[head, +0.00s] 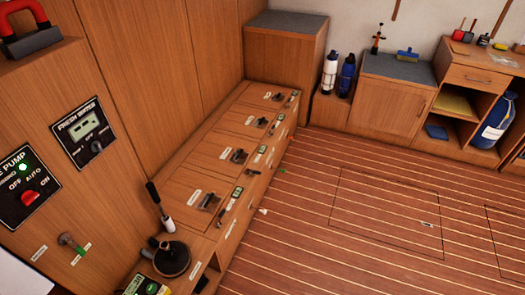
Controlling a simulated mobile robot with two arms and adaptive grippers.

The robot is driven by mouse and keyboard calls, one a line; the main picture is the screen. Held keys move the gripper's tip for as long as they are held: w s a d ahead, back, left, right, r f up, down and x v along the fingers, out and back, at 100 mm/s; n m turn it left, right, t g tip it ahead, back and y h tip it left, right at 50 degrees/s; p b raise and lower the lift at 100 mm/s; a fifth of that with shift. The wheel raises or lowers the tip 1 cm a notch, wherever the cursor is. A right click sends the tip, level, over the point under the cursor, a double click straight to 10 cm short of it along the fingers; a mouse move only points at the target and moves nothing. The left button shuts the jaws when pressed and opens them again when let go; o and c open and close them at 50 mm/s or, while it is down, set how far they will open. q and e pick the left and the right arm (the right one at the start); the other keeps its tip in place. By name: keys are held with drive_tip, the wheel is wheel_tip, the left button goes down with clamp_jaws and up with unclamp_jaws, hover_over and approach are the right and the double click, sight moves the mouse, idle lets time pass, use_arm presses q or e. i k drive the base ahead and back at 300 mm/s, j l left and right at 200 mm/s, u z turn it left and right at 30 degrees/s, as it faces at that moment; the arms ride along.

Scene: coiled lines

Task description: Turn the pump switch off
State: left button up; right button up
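The pump switch (30,197) is a red knob on a black panel (12,212) at the left edge of the head view. The panel is partly cut off by the frame; its visible lettering ends in "PUMP", with OFF, AUTO and ON around the knob. A small green light (23,168) glows above the knob. I cannot tell for sure which label the knob points at. Neither of my grippers is in view, and nothing touches the switch.
A second black panel (84,132) with a display and knob sits right of it. Below are a small lever valve (73,243) and a round black hand pump (172,259) with an upright handle. A low row of wooden lockers (250,120) runs back.

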sight(28, 197)
drive_tip(key=u, duration=1.7)
